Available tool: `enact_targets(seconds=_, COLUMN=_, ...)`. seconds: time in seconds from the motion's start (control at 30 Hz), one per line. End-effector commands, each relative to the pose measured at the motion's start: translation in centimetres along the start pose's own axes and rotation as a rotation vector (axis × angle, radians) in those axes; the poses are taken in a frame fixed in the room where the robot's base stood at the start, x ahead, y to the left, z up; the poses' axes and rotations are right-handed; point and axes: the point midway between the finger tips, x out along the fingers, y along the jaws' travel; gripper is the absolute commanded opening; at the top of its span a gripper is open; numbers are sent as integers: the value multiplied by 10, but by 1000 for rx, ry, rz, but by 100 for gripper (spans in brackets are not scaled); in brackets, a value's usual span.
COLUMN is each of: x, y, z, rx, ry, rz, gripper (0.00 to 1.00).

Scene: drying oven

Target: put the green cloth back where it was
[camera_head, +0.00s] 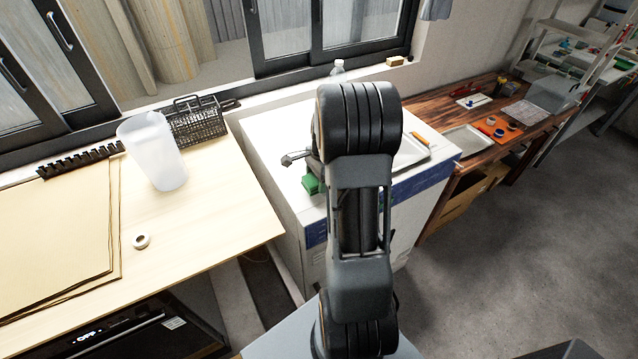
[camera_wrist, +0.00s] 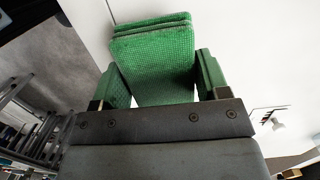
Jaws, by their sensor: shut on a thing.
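The green cloth (camera_wrist: 152,70) is folded in layers and has a fine grid texture. In the wrist view it lies between the two fingers of my gripper (camera_wrist: 162,76), which is shut on it. The finger sides also look green. In the head view a small green patch (camera_head: 311,185) shows at the left of my arm, over the white cabinet top (camera_head: 262,128). My arm hides most of the gripper there. I cannot tell whether the cloth touches the cabinet top.
A metal tray (camera_head: 411,153) with an orange-handled tool lies right of my arm. A clear bottle (camera_head: 338,70) stands behind. A frosted jug (camera_head: 154,152), a black wire basket (camera_head: 196,122) and a tape roll (camera_head: 142,241) are on the left wooden worktop (camera_head: 215,215).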

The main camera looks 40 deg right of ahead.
Motion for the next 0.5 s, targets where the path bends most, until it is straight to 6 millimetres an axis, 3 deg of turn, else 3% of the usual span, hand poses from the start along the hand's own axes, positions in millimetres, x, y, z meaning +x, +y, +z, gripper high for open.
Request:
enact_targets(seconds=0.2, x=24, y=1, z=-3, rx=1, ry=-1, rz=3, gripper=46)
enact_targets(seconds=0.5, x=27, y=1, z=-4, rx=0, ry=0, rz=1, gripper=46)
